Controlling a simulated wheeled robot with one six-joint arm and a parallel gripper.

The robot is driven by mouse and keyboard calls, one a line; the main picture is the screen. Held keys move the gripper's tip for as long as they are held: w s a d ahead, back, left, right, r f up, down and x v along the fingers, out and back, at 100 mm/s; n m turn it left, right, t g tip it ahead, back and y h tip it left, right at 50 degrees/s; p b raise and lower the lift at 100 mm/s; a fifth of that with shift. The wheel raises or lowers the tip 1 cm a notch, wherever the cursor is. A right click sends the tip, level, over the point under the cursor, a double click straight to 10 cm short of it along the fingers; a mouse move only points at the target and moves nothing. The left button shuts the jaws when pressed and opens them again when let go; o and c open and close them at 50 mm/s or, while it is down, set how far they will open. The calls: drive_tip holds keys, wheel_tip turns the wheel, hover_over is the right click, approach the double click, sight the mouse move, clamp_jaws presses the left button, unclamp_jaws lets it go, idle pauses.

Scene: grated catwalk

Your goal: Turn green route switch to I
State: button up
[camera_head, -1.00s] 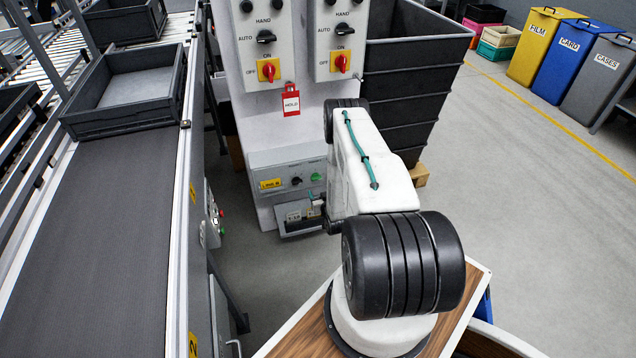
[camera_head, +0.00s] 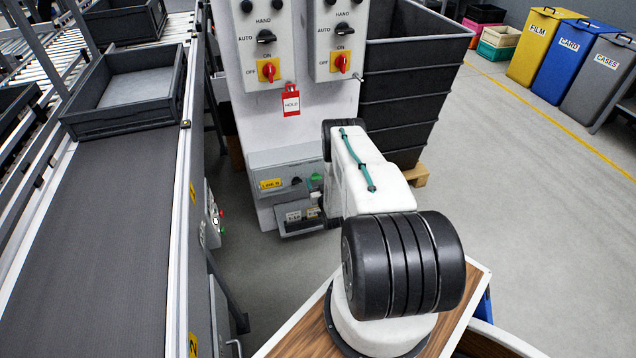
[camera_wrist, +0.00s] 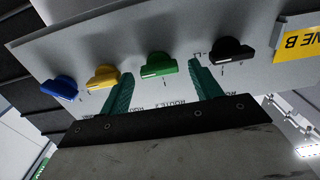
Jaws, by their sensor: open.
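The green route switch (camera_wrist: 158,65) is a knob on a grey panel (camera_wrist: 150,35), seen close up in the wrist view with a pale line along its lower edge. In the picture it lies between the two teal fingers of my gripper (camera_wrist: 160,69). The fingers stand apart, one on each side; I cannot tell whether they touch it. The printed marks near the knob are too small and turned to read its setting. In the head view the green switch (camera_head: 316,177) is on the low panel box, and my arm hides most of my gripper.
A black knob (camera_wrist: 232,50) is right of the green one; yellow (camera_wrist: 103,77) and blue (camera_wrist: 60,88) knobs are left. A conveyor (camera_head: 110,240) runs along the left.

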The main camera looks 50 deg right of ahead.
drive_tip(key=shift+c, duration=0.3)
drive_tip(key=c, duration=0.9)
drive_tip(key=n, duration=0.4)
drive_tip(key=shift+a+n, duration=0.1)
drive_tip(key=shift+n, duration=0.2)
drive_tip(key=n, duration=0.4)
drive_tip(key=shift+w+n, duration=0.1)
drive_tip(key=shift+n, duration=0.2)
drive_tip(key=shift+a+f+n, duration=0.1)
drive_tip(key=shift+n, duration=2.1)
drive_tip(key=shift+f+n, duration=0.1)
drive_tip(key=shift+n, duration=2.1)
